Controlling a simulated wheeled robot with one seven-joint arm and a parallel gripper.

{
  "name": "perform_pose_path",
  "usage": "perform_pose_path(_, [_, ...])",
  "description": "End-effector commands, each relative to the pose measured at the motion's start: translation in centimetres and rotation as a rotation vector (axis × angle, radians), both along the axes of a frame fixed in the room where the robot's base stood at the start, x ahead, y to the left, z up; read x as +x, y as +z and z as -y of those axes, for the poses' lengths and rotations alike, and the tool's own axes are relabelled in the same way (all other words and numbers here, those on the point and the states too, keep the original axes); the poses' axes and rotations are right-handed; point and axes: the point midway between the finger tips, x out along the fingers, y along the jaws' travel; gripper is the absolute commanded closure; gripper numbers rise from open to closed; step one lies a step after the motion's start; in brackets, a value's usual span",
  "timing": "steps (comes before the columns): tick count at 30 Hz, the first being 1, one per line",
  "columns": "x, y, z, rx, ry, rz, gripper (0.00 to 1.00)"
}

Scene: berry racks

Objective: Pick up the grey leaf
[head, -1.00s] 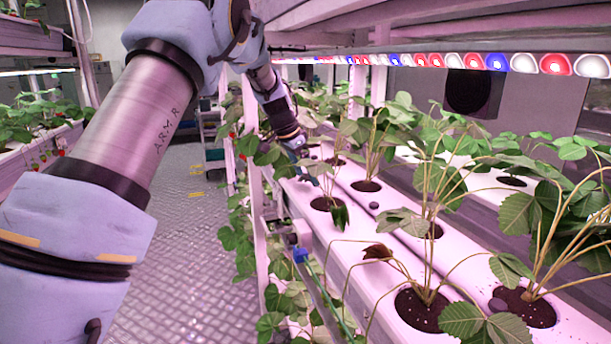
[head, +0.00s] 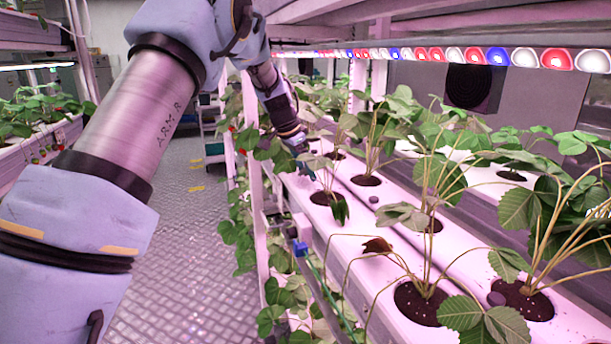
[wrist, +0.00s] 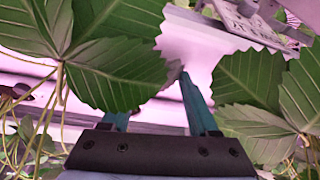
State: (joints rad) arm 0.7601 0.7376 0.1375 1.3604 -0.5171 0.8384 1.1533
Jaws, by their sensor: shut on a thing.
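My gripper (head: 306,166) is at the near edge of the white trough, just behind the pot hole with a small drooping plant. In the wrist view its two teal fingers (wrist: 158,90) point away from the camera, and a large green leaf covers the left fingertip. A small greyish piece, seemingly the grey leaf (wrist: 173,73), shows beside the right fingertip. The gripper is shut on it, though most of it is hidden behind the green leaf. I cannot make out the grey leaf in the head view.
Green strawberry leaves (wrist: 110,65) crowd the gripper on the left, with more on the right (wrist: 265,85). The white trough (head: 375,262) holds several plants in dark soil. The floor aisle (head: 180,250) at left is clear.

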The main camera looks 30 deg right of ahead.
Motion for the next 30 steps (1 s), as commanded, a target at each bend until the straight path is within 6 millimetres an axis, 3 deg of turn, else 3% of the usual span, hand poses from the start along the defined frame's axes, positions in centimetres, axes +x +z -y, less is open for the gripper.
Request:
perform_pose_path(11, [0.0,0.8,0.0,-0.002,-0.001,0.000,0.71])
perform_pose_path(18, [0.1,3.4,-0.3,-0.002,0.002,0.003,0.71])
perform_pose_path(23, [-0.2,3.2,-4.0,-0.001,0.005,0.000,0.71])
perform_pose_path(30, [-0.7,3.1,-10.6,-0.001,0.006,0.002,0.71])
